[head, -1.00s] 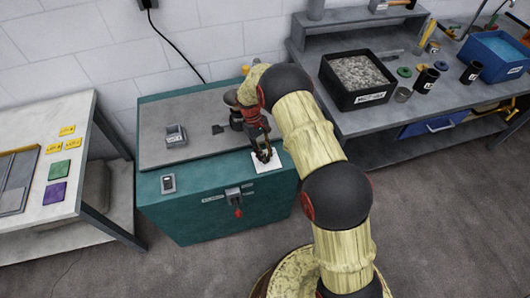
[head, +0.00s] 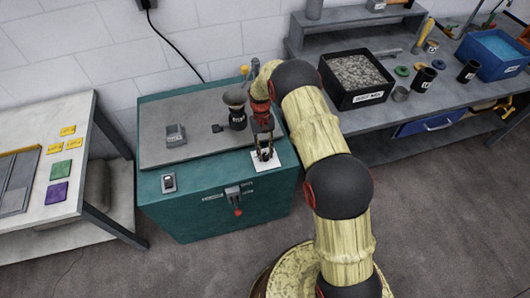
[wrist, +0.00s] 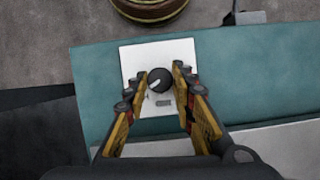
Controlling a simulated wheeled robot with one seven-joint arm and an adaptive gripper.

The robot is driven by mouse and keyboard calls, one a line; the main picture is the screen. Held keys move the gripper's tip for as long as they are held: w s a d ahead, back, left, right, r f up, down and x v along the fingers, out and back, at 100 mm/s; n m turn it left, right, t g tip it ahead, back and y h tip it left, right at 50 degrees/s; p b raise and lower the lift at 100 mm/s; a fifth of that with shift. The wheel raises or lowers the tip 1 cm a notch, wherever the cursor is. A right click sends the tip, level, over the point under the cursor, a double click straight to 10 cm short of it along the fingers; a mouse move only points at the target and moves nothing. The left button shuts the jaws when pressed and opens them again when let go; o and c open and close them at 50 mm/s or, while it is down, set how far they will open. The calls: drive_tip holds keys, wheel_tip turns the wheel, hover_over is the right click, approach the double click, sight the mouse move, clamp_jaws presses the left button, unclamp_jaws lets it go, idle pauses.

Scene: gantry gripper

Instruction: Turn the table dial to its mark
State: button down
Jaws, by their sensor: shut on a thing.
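The dial (wrist: 159,80) is a round black knob with a pale pointer line, on a white square plate (wrist: 133,61). In the wrist view the pointer line slants toward the lower left. A small dark label lies on the plate just below the knob; I cannot read it. My gripper (wrist: 160,78) has its fingertips on either side of the knob and is shut on it. In the head view my gripper (head: 264,154) points down at the white plate (head: 266,166) on the front right of the teal cabinet (head: 220,212), and its fingers mostly hide the dial.
A grey block (head: 175,134) and a small switch box (head: 169,183) sit on the cabinet. A red-tipped lever (head: 238,212) is on its front. A workbench with a black gravel bin (head: 355,98) stands right, a white table (head: 80,190) left.

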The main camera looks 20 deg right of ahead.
drive_tip(key=c, duration=1.5)
unclamp_jaws()
drive_tip(key=v, duration=1.2)
